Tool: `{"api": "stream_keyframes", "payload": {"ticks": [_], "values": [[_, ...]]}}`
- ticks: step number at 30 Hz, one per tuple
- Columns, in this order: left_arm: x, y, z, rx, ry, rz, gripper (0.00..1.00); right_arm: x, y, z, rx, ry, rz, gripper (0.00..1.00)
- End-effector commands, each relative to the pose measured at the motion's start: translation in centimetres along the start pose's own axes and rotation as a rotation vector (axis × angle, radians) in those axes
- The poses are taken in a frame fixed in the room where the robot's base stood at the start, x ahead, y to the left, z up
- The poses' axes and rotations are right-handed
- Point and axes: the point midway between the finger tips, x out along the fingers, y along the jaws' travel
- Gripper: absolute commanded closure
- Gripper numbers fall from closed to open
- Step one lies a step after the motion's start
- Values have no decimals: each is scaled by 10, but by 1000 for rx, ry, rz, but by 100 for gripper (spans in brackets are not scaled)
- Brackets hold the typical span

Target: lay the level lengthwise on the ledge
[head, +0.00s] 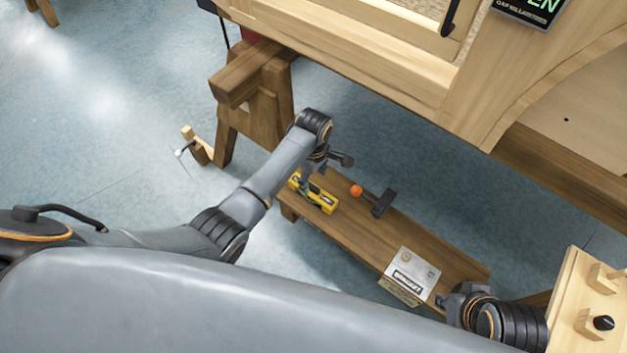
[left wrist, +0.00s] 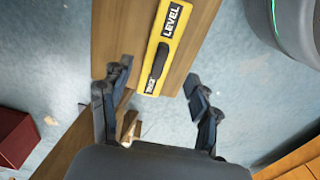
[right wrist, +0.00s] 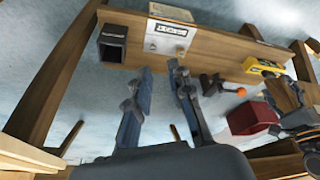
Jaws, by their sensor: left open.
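The yellow level (head: 325,204) lies on the left end of a low brown wooden bench (head: 365,232). Its LEVEL label shows in the left wrist view (left wrist: 169,22). My left gripper (head: 325,172) is open above the level. In the left wrist view its fingertips (left wrist: 158,72) stand on either side of the level's line, with nothing gripped. My right gripper (head: 441,299) is by the bench's right end. In the right wrist view its fingertips (right wrist: 159,67) are apart and empty. I cannot tell for sure which wooden surface is the ledge.
A light wooden worktop (head: 572,285) is at the right. The floor at left is mostly clear.

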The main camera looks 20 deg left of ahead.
Motion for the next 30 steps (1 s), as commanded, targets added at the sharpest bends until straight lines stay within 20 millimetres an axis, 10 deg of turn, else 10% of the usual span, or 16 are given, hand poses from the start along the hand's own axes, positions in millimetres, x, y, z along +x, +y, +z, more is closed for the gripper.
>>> {"api": "stream_keyframes", "payload": {"ticks": [9, 22, 30], "values": [[-55, 0, 0, 0, -1, 1, 38, 47, -2, 0, -3, -27, -5, 79], [-64, -5, 1, 25, -2, 4, 38, 70, -3, 3, -5, -31, -6, 79], [-24, -98, 17, 525, 29, 96, 38, 69, -3, 3, -4, -31, -6, 79]]}}
